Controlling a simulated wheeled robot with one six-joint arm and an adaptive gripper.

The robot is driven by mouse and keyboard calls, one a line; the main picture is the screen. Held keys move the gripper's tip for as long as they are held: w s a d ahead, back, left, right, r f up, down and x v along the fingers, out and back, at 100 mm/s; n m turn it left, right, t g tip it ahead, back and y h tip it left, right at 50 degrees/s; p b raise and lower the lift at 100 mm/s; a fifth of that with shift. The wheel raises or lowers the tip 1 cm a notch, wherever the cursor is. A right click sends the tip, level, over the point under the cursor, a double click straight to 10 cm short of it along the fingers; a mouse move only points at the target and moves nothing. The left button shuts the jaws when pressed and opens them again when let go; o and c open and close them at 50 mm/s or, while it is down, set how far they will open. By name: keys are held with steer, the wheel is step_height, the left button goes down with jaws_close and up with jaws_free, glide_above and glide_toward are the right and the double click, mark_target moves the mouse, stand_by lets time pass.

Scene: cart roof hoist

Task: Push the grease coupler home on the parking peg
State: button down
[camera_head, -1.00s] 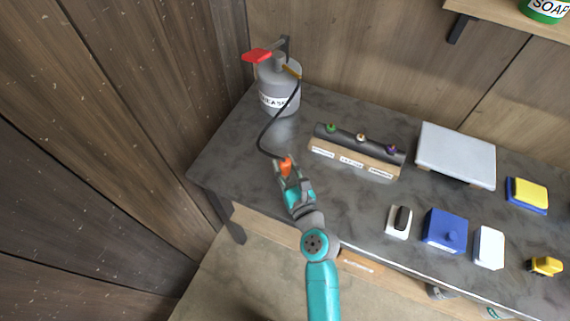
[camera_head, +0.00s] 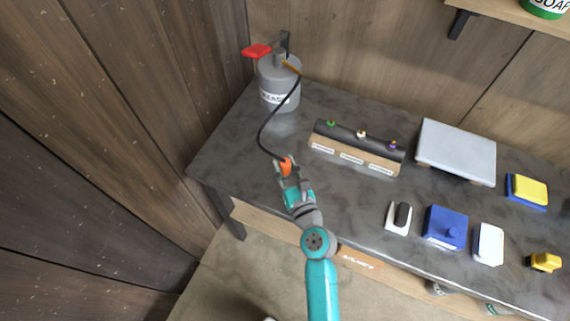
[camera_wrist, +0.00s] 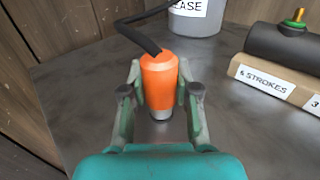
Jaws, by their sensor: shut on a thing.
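The orange grease coupler (camera_wrist: 160,80) is held between the fingers of my gripper (camera_wrist: 160,108), with a grey metal end at its lower side. It also shows in the head view (camera_head: 285,166), above the left part of the bench. A black hose (camera_head: 262,130) runs from the coupler back to the grey grease pump (camera_head: 279,83), which has a red handle. My gripper (camera_head: 287,174) is shut on the coupler. I cannot make out a parking peg in either view.
A dark pipe with coloured fittings (camera_head: 357,137) sits on a labelled wooden block right of my gripper. A grey plate (camera_head: 456,151), a blue box (camera_head: 445,228) and a yellow block (camera_head: 528,190) stand farther right. The bench top around the coupler is clear.

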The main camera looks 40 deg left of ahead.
steer(key=shift+f, duration=0.1)
steer(key=c, duration=0.8)
jaws_free()
steer(key=shift+d, duration=0.1)
steer(key=v, duration=1.2)
steer(key=shift+s+f, duration=0.1)
